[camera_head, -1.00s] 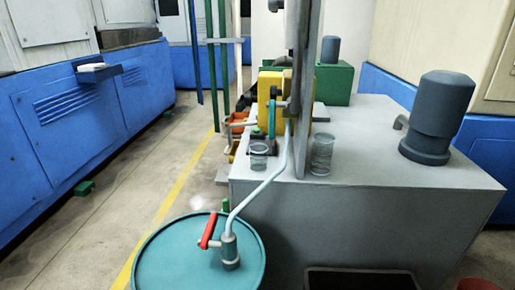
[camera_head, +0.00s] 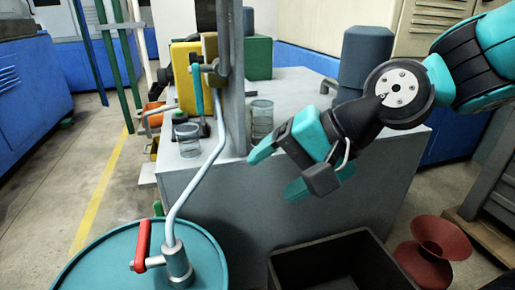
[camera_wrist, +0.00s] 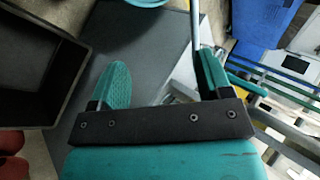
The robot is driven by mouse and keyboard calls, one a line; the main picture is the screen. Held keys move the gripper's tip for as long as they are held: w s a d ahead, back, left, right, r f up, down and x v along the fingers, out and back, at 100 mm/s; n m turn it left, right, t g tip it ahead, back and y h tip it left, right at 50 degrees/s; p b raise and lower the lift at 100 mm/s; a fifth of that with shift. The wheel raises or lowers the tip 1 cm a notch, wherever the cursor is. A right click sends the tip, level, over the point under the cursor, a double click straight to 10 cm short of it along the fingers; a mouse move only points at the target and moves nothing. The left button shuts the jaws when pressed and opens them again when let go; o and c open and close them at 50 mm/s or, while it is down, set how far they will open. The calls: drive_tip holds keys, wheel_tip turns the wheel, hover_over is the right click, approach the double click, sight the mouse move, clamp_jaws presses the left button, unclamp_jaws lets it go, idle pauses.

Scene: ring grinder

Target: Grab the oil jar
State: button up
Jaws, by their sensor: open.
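Two clear glass jars stand upright on the grey cabinet (camera_head: 220,195): a short, wide one (camera_head: 187,140) near its left corner, and a taller one (camera_head: 261,122) just right of the grey post. I cannot tell which is the oil jar. My gripper (camera_head: 275,173) is open and empty in front of the cabinet, reaching in from the right. It is below and slightly right of the taller jar, apart from both. In the wrist view its two teal fingers (camera_wrist: 163,78) are spread with nothing between them; no jar is clearly visible there.
A teal drum (camera_head: 130,265) with a red-handled crank pump (camera_head: 143,245) stands at front left; its pipe rises beside the post (camera_head: 236,80). A black open bin (camera_head: 335,262) and a red funnel-shaped vessel (camera_head: 432,250) are on the floor. A dark motor (camera_head: 366,55) stands on the cabinet.

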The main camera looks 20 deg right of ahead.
drive_tip(key=w+d+f+m+t+y+b, duration=0.1)
drive_tip(key=w+d+f+m+t+b, duration=0.4)
drive_tip(key=w+m+b, duration=0.6)
drive_tip(key=m+t+h+p, duration=0.2)
drive_tip(key=m+t+p, duration=0.4)
drive_tip(key=m, duration=0.9)
approach(268, 125)
drive_tip(key=shift+t, duration=0.5)
drive_tip(key=p+x, duration=0.5)
drive_tip(key=x, duration=0.2)
drive_tip(key=shift+w+a+f, duration=0.2)
drive_tip(key=shift+a, duration=0.05)
drive_tip(key=shift+w+a+f, duration=0.15)
drive_tip(key=shift+w+a, duration=0.05)
drive_tip(key=shift+w, duration=0.3)
drive_tip(key=p+x, duration=0.3)
drive_tip(key=x, duration=0.1)
drive_tip(key=shift+w+d+f, duration=0.1)
drive_tip(key=shift+w+f, duration=0.05)
drive_tip(key=shift+w, duration=0.1)
drive_tip(key=shift+w+f+p, duration=0.2)
drive_tip(key=shift+w+p, duration=0.1)
drive_tip(key=c, duration=0.7)
